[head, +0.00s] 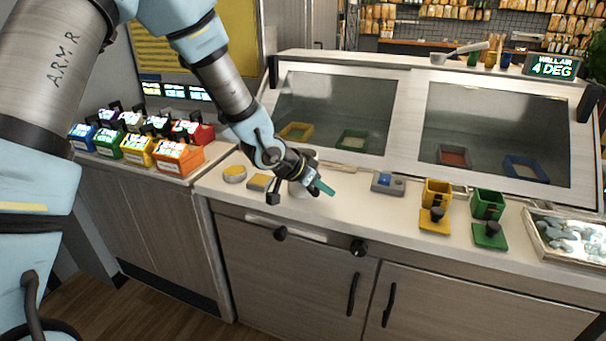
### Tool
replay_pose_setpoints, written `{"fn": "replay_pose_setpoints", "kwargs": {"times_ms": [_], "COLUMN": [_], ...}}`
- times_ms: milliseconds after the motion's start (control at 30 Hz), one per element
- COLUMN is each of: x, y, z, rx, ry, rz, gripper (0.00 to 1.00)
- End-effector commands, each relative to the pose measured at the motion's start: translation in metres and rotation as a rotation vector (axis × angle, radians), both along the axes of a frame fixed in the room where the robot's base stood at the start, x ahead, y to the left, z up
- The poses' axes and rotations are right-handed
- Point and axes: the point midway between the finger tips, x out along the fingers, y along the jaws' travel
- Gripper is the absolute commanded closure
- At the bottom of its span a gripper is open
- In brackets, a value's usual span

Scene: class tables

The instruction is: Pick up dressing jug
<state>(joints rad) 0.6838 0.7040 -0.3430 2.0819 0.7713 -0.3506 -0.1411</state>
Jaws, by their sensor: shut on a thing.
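My gripper (298,191) is low over the white counter, left of its middle and in front of the left glass panel. A pale, rounded vessel (298,187), which looks like the dressing jug, shows between its fingers. The gripper is shut on it. My gripper and wrist hide most of the jug, so I cannot tell whether its base touches the counter. A teal piece (324,187) sticks out at the gripper's right side; I cannot tell what it belongs to.
A grey block with a blue top (388,183), yellow (436,193) and green (488,204) holders and a tray of pale pieces (570,236) lie right. Colored boxes (178,157) fill the left counter. Slanted glass (335,107) rises behind.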

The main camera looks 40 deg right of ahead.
Motion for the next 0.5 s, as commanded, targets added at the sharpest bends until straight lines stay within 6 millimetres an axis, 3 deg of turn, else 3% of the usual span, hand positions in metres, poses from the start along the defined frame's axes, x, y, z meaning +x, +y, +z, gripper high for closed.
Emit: {"fn": "replay_pose_setpoints", "kwargs": {"times_ms": [333,500], "x": [0.001,0.001], "y": [-0.001,-0.001], "z": [0.003,0.015], "rx": [-0.003,-0.005], "ry": [-0.001,-0.001], "rz": [0.0,0.001], "gripper": [1.0,1.0]}}
